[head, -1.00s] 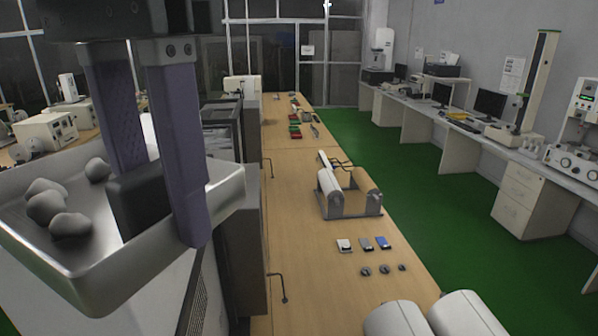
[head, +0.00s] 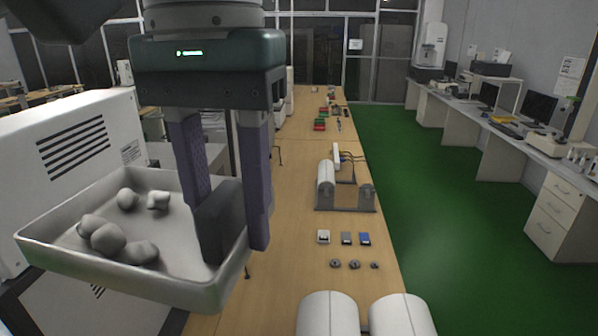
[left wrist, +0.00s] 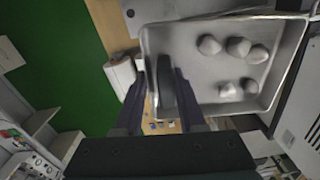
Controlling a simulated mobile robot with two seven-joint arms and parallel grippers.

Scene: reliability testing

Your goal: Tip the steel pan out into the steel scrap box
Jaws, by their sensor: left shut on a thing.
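The steel pan (head: 110,272) is a shallow rectangular metal tray at the left of the head view. It holds several rounded grey lumps (head: 107,239) and looks roughly level. My left gripper (head: 232,238) points down at the pan's right side, its two purple-grey fingers shut on the pan's dark block-like grip (head: 219,225). The left wrist view also shows the pan (left wrist: 225,108) right of the fingers, with the lumps (left wrist: 238,47) spread inside. I cannot make out a steel scrap box in either view. My right gripper is not in view.
A white vented cabinet (head: 85,150) stands close behind and left of the pan. A long wooden bench (head: 300,270) runs away to the right, with a roller fixture (head: 345,195), small blocks (head: 346,238) and white cylinders (head: 330,315). Green floor (head: 440,220) is open beyond it.

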